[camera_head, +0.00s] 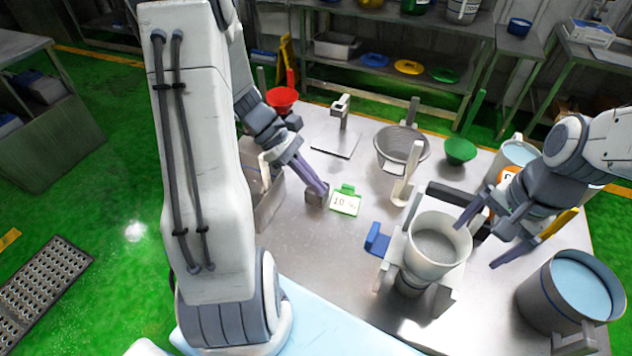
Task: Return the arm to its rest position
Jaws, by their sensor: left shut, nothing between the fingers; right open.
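My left gripper (322,193) is shut with its fingertips low over the steel table, at a small dark grey block (316,196); I cannot tell whether they touch. A white drum (437,243) with grey granular content stands on a machine just left of the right gripper. Its fingers are close to the drum's right rim and hold nothing that I can see.
A grey pail (566,296) stands at the right front. A sieve basket (402,148), green bowl (460,151), red bowl (282,98) and scale (336,142) sit farther back. A blue scoop-like piece (377,239) lies left of the machine. Shelving is behind. The front-centre table is clear.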

